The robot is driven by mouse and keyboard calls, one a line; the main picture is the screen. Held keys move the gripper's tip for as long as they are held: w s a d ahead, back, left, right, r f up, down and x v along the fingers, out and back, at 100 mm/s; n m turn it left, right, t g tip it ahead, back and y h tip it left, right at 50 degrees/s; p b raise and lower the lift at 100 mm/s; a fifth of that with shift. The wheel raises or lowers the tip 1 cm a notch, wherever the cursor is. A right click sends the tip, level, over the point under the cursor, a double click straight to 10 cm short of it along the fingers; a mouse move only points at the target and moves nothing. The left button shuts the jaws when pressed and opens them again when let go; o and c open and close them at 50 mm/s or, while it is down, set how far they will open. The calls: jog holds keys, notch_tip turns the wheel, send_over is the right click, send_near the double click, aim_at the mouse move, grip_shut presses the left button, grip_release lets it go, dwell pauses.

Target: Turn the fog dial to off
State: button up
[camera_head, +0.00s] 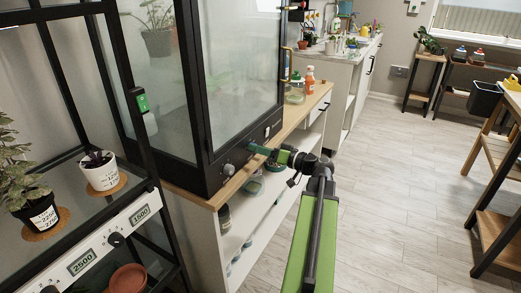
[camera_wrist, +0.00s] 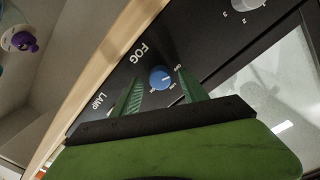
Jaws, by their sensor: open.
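The fog dial (camera_wrist: 160,79) is a small round blue knob on a black panel, beside the white word FOG, in the wrist view. Small white lettering sits around its edge, and I cannot tell surely where its pointer stands. My gripper (camera_wrist: 160,74) is open, with one green finger on each side of the dial in the picture. I cannot tell whether the fingers touch it. In the head view my gripper (camera_head: 259,149) is at the lower front panel of the glass cabinet (camera_head: 240,60), and it hides the fog dial there.
A grey dial (camera_head: 229,170) is left of my gripper on the same panel; it also shows in the wrist view (camera_wrist: 240,4). The word LAMP (camera_wrist: 99,101) is on the other side. A wooden counter edge (camera_head: 215,198) runs below. The floor (camera_head: 400,190) at right is clear.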

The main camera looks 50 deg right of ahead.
jog(key=v, duration=1.7)
jog(key=shift+s, duration=0.25)
